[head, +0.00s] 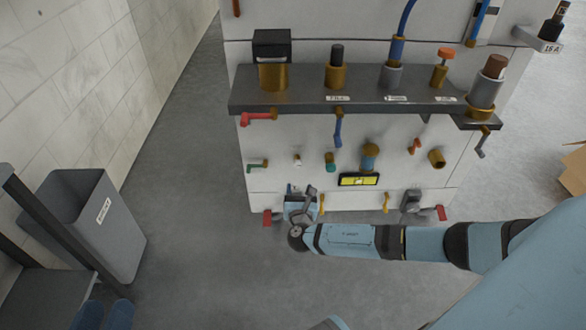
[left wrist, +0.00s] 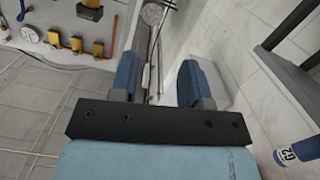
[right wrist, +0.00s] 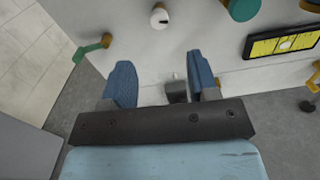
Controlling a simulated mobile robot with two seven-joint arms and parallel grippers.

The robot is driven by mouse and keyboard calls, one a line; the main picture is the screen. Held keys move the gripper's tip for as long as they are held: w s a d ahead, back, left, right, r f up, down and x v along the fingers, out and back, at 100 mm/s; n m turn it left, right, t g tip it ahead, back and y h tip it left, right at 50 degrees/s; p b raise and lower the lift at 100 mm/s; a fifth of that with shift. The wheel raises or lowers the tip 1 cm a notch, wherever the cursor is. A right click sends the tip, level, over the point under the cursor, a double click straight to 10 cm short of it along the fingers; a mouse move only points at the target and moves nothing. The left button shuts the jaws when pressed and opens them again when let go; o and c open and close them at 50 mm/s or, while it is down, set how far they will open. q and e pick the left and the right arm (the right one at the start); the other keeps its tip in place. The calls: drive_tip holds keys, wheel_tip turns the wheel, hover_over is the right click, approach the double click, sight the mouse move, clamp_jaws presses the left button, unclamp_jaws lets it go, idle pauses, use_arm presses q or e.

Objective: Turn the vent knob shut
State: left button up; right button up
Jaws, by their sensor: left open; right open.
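No label marks the vent knob in these frames. A small round white knob with a dark mark (right wrist: 159,17) sits on the front panel in the right wrist view; it also shows in the head view (head: 297,160). A teal knob (head: 330,162) is just to its right. My right gripper (head: 303,192) is open and low in front of the panel, below the white knob and apart from it. In the right wrist view its fingers (right wrist: 162,85) have a grey block between or behind them.
A dark shelf (head: 360,101) with several fittings juts out above the panel. A grey bin (head: 110,235) stands left by the tiled wall. Floor between is clear.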

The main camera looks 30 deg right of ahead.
sight(298, 165)
drive_tip(key=b+x, duration=0.3)
drive_tip(key=x, duration=0.6)
drive_tip(key=shift+w+d+f+b, duration=0.1)
drive_tip(key=shift+w+f+b, duration=0.05)
drive_tip(key=shift+w+b, duration=0.25)
drive_tip(key=shift+w+d, duration=0.25)
drive_tip(key=shift+w, duration=0.15)
use_arm(q)
drive_tip(key=m, duration=0.1)
drive_tip(key=w+a+m+t, duration=0.1)
drive_tip(key=w+m, duration=0.1)
drive_tip(key=shift+w+a+r+t+h, duration=0.25)
drive_tip(key=shift+t+h, duration=0.05)
drive_tip(key=shift+t, duration=0.1)
use_arm(e)
drive_tip(key=c, duration=0.9)
